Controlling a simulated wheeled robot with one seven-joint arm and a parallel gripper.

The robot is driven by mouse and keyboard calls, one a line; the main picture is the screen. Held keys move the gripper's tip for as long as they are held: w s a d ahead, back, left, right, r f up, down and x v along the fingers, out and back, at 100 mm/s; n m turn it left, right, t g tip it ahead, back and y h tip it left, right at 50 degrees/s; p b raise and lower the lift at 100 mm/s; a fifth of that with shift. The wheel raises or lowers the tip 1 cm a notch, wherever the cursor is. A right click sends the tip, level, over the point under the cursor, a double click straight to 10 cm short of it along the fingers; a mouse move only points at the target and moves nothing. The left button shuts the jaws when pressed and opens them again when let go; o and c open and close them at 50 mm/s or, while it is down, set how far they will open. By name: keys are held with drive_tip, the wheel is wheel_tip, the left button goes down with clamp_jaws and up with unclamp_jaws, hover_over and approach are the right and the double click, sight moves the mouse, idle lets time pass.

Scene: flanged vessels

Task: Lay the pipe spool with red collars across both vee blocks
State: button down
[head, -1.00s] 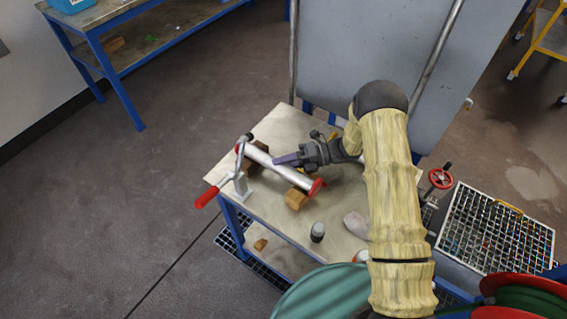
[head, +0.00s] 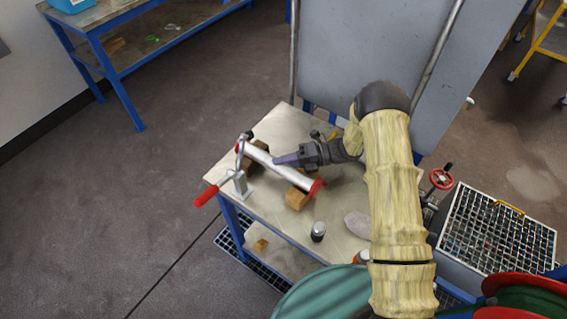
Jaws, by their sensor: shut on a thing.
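The pipe spool with red collars (head: 293,178) is a silvery tube lying diagonally over the small workbench. Its near right end is over one brown vee block (head: 297,199), and its far left end is over the other vee block (head: 258,148), which is partly hidden. I cannot tell from this view whether the pipe touches both blocks. My gripper (head: 279,161) reaches in from the right and is shut on the pipe near its middle. The far fingertip is hidden.
A clamp with a red handle (head: 206,195) stands at the bench's left edge, close to the pipe. A dark-and-white bottle (head: 318,231) and a grey rounded lump (head: 357,223) stand on the near right of the bench (head: 290,118). A grey panel (head: 370,60) rises behind it.

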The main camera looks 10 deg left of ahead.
drive_tip(key=shift+s+d+f, duration=0.15)
drive_tip(key=shift+d+f, duration=0.1)
drive_tip(key=shift+f, duration=0.35)
drive_tip(key=c, duration=0.8)
unclamp_jaws()
drive_tip(key=shift+c, duration=0.2)
drive_tip(key=shift+f, duration=0.1)
drive_tip(key=shift+d, duration=0.1)
drive_tip(key=b+v, duration=0.1)
drive_tip(key=v, duration=0.4)
drive_tip(key=r+b+v, duration=0.1)
drive_tip(key=v, duration=0.5)
drive_tip(key=b+v, duration=0.1)
drive_tip(key=v, duration=0.5)
drive_tip(key=shift+w+r, duration=0.25)
drive_tip(key=shift+w, duration=0.05)
